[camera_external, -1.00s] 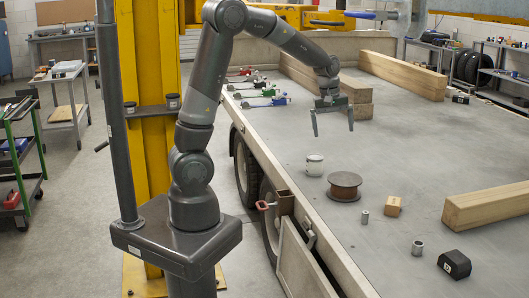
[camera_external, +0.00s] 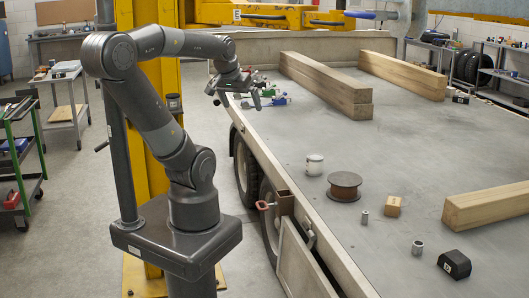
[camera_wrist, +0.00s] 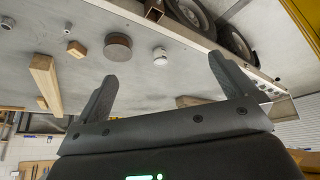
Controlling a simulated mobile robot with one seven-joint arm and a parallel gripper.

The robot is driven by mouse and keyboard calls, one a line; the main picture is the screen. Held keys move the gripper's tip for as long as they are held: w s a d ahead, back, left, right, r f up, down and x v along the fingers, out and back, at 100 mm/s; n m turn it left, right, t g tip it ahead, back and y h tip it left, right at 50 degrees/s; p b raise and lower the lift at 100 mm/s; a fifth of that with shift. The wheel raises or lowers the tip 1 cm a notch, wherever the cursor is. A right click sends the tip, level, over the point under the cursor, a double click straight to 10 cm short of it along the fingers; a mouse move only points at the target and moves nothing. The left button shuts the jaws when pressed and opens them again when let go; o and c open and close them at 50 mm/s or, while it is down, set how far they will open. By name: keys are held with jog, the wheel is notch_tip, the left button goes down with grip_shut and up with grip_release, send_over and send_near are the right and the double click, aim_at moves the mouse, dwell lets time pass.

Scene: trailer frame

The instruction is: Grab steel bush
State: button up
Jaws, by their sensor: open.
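Two small grey metal cylinders stand on the trailer deck in the external view. One (camera_external: 364,217) is beside the wooden block, and a slightly wider one (camera_external: 417,248) is nearer the front right. I cannot tell for sure which is the steel bush. They also show at the top left of the wrist view, the first (camera_wrist: 68,28) near the block and the wider one (camera_wrist: 7,22) at the edge. My gripper (camera_external: 240,103) is open and empty above the deck's far left edge, well away from both cylinders. Its spread fingers (camera_wrist: 162,68) show in the wrist view.
A white can (camera_external: 314,165), a brown spool (camera_external: 344,187), a wooden block (camera_external: 393,206) and a black block (camera_external: 454,264) stand on the deck. Long beams (camera_external: 325,85) lie at the back, another (camera_external: 490,205) at right. Clamps lie along the left edge. The middle is clear.

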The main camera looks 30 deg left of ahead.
jog(key=shift+s+a+f, duration=0.15)
jog(key=shift+s+a, duration=0.25)
jog(key=shift+s, duration=0.3)
jog(key=c, duration=1.2)
jog(key=shift+o, duration=0.2)
jog(key=shift+w, duration=0.1)
